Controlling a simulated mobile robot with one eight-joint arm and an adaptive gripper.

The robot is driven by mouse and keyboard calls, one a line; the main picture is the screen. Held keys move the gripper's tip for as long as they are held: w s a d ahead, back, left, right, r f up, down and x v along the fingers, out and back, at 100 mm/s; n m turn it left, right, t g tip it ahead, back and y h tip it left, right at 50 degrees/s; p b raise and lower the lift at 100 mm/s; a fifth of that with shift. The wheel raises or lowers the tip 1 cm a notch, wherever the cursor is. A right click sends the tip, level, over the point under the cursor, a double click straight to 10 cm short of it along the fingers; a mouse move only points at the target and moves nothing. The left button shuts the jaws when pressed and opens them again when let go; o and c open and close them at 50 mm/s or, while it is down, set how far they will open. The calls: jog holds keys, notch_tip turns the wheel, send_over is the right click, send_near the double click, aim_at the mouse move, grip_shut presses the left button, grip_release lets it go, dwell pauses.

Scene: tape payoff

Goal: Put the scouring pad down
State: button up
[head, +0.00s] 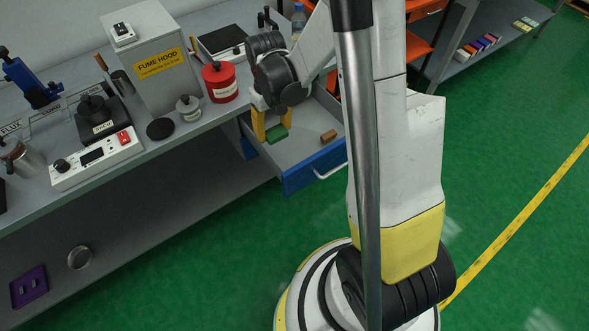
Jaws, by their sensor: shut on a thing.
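The scouring pad (278,136) is a small green block in the head view. My gripper (272,124), with yellow fingers, is shut on it. The pad is at the fingertips, over the left part of an open drawer (305,150). I cannot tell whether the pad touches the drawer floor. The drawer has grey insides and a blue front with a pale handle. My gripper's dark wrist hides part of the bench edge and the back of the drawer.
A small brown block (328,136) lies in the drawer, right of the pad. On the bench (175,145) stand a red container (220,82), a small grey jar (189,108), a black disc (160,129) and a fume hood box (150,60). Green floor right of the drawer is partly blocked by my arm.

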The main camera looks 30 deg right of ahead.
jog(key=b, duration=0.3)
send_over(294, 158)
notch_tip(294, 158, down, 5)
notch_tip(294, 158, down, 7)
jog(key=b, duration=0.2)
jog(key=shift+w+d+b, duration=0.1)
jog(key=shift+d+b, duration=0.05)
jog(key=shift+b, duration=0.2)
notch_tip(294, 158, down, 4)
jog(key=shift+r+b, duration=0.2)
jog(key=shift+b, duration=0.65)
jog(key=shift+r, duration=0.15)
jog(key=o, duration=1.1)
